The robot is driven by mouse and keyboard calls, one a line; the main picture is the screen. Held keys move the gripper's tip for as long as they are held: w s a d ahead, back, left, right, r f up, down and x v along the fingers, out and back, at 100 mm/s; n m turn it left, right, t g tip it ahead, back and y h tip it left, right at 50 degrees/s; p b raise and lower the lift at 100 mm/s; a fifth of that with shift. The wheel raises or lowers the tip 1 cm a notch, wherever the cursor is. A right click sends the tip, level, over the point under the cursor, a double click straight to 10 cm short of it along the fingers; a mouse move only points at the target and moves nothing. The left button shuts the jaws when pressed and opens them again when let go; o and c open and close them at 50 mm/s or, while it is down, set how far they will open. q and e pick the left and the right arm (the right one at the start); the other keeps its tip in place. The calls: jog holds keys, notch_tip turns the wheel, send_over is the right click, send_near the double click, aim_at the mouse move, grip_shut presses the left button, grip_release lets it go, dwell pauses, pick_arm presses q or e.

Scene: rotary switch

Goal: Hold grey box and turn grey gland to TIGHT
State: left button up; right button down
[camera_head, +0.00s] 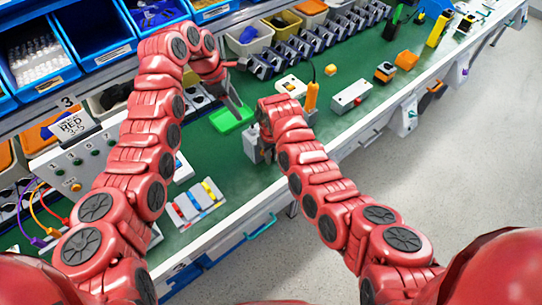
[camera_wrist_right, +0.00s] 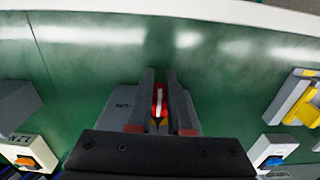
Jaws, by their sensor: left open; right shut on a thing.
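The grey box (camera_wrist_right: 118,100) with partly hidden dark lettering lies on the green bench top in the right wrist view, under my right gripper (camera_wrist_right: 160,85). The gripper's two fingers are close together, and a red piece with a white mark (camera_wrist_right: 160,98) shows between them. My left gripper (camera_head: 230,82) is open, higher and farther back, and apart from the box. I cannot pick out the grey gland or its TIGHT mark.
A green tray (camera_head: 232,118) lies just behind the right gripper. A panel with coloured switches (camera_head: 195,203) is at front left. Blue bins (camera_head: 99,30) line the back.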

aim_at(251, 128)
dwell(0.8)
pick_arm(q)
jog(key=shift+o, duration=1.2)
jog(key=d+m, duration=0.1)
jog(key=m, duration=1.9)
jog(key=d+m, duration=0.1)
jog(key=m, duration=0.9)
jog(key=shift+d+f+y, duration=0.3)
jog(key=m, duration=0.5)
jog(key=shift+d+r+y, duration=0.3)
jog(key=shift+d+r, duration=0.05)
jog(key=shift+d, duration=0.05)
jog(key=shift+a+f+x, duration=0.1)
jog(key=shift+a+x, duration=0.25)
jog(key=shift+x, duration=1.1)
jog(key=shift+a+f+x, duration=0.1)
jog(key=shift+a+x, duration=0.25)
jog(key=shift+x, duration=1.1)
jog(key=shift+a+f+x, duration=0.1)
jog(key=shift+a+x, duration=0.25)
jog(key=shift+x, duration=1.1)
grip_shut()
